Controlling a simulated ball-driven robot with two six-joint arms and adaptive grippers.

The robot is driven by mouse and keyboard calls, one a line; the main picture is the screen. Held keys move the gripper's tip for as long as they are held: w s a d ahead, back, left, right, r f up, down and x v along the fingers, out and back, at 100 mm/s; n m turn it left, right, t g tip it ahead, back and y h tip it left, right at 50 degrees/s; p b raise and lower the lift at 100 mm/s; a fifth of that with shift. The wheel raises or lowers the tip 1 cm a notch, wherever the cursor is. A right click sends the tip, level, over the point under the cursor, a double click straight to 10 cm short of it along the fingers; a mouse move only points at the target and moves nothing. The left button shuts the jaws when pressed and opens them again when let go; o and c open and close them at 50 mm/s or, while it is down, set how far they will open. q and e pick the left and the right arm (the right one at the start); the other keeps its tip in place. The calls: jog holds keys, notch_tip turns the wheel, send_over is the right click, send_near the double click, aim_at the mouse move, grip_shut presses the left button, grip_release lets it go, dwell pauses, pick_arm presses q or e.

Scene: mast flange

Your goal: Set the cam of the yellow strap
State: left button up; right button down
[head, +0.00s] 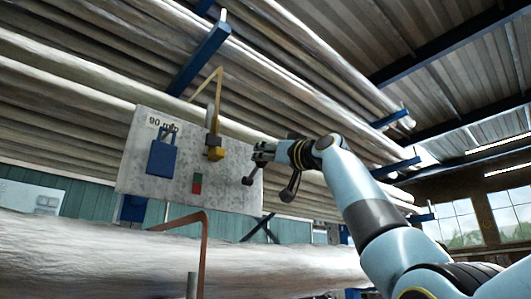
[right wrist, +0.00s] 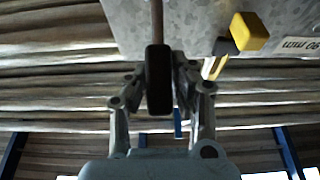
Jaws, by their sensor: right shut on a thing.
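My left gripper is not in view.
Long wrapped pipes lie on blue racks above and below. A bent copper-coloured rod (head: 204,240) stands in front of the lower pipe.

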jog(key=w+r+g+h+p, duration=0.1)
jog(key=p, duration=0.3)
jog(key=w+a+r+g+h+p, duration=0.1)
jog(key=g+p, duration=0.1)
jog(key=p, duration=0.2)
jog(key=a+r+g+h+p, duration=0.1)
jog(key=p, duration=0.4)
jog(key=shift+w+r+g, duration=0.3)
jog(key=shift+w+r, duration=0.05)
jog(key=shift+w, duration=0.05)
jog(key=shift+w+a+f+g+h+p, duration=0.2)
jog(key=shift+g+h+p, duration=0.25)
jog(key=shift+p, duration=0.4)
jog(key=c, duration=1.1)
grip_release()
jog(key=shift+w, duration=0.1)
jog(key=v, duration=1.2)
jog(key=shift+f, duration=0.15)
jog(key=shift+c, duration=0.3)
